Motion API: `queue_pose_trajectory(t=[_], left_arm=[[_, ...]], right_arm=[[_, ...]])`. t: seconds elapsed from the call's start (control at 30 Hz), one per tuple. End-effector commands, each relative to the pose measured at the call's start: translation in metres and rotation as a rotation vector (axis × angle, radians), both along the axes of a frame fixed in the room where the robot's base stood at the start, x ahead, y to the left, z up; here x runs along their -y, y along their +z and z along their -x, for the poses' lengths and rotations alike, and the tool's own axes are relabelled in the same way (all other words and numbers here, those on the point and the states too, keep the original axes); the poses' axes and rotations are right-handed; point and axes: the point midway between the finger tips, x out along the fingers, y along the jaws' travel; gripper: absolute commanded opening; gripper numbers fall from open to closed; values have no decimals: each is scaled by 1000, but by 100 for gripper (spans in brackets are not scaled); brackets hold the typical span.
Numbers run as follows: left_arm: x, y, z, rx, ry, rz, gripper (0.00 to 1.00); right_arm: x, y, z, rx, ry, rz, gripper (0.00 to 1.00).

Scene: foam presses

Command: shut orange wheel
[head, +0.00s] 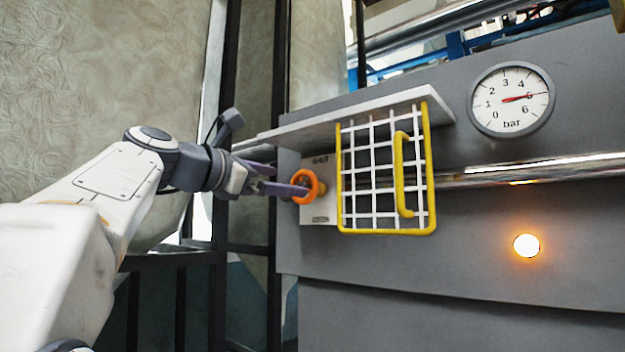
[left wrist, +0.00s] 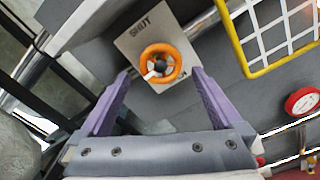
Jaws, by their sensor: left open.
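The orange wheel (head: 306,186) sits on a pale plate (head: 320,208) on the grey press wall, left of the yellow-framed guard. In the left wrist view the orange wheel (left wrist: 160,64) shows face-on, and its plate (left wrist: 150,38) bears the word SHUT. My left gripper (head: 285,184) is open and points at the wheel. In the left wrist view its two purple fingers (left wrist: 160,78) stand apart, to either side of the wheel's lower part; I cannot tell whether they touch it. My right gripper is not in view.
A white mesh guard with a yellow frame (head: 387,228) stands close to the right of the wheel, under a grey ledge (head: 350,116). A round gauge (head: 511,100) reads about 5 bar. An orange lamp (head: 526,245) glows lower right. A steel pipe (head: 540,170) runs along the wall.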

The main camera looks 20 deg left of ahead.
Motion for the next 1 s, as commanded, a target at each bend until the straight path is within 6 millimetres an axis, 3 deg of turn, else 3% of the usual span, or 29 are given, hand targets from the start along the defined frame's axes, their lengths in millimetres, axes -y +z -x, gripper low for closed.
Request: queue_pose_trajectory(t=[0.1,0.3,0.5,0.77,0.93,1.0], left_arm=[[10,3,-24,-4,-6,2,100],[20,2,-52,-3,-4,-1,100],[24,0,-65,-2,-1,-2,100],[24,-1,-65,-1,1,-2,100],[24,-1,-65,-1,1,-2,35],[24,-1,-65,-1,1,-3,32]], right_arm=[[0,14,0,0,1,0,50],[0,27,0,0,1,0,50],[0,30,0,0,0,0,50],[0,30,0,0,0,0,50],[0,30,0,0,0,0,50],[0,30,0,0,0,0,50]])
